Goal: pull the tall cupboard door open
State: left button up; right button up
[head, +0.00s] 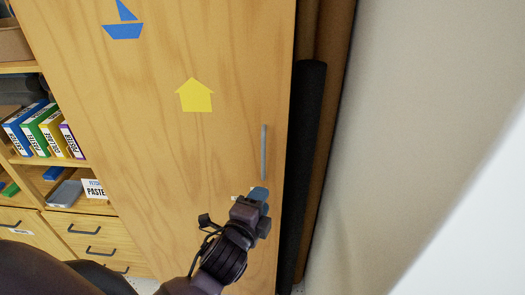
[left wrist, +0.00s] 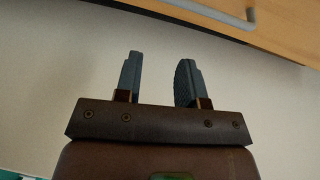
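The tall cupboard door (head: 150,130) is pale wood and fills the middle of the head view. A slim grey vertical bar handle (head: 264,152) sits near its right edge. I see no clear gap showing the door ajar. My left gripper (head: 259,193) is just below the handle's lower end in the head view, with its fingers partly hidden by its own body. In the left wrist view the gripper (left wrist: 158,72) has its two fingers apart with nothing between them. The handle (left wrist: 232,18) shows beyond the fingers, up and to the right, on the wood (left wrist: 285,25). My right gripper is out of view.
A blue boat shape (head: 123,31) and a yellow house shape (head: 194,96) are on the door. Open shelves with coloured boxes (head: 40,128) and drawers (head: 90,235) stand left. A black roll (head: 306,150) stands upright close to the door's right edge, beside a pale wall (head: 410,110).

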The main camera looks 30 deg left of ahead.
aim_at(263, 158)
pick_arm(q)
notch_tip(263, 158, up, 5)
jog(key=a+m+y, duration=0.2)
jog(key=m+y, duration=0.1)
jog(key=m, duration=1.4)
jog(key=shift+t, duration=0.3)
jog(key=x, duration=1)
jog(key=shift+w+d+f+p, duration=0.15)
jog(key=shift+f+p, duration=0.05)
jog(key=shift+p, duration=0.2)
grip_shut()
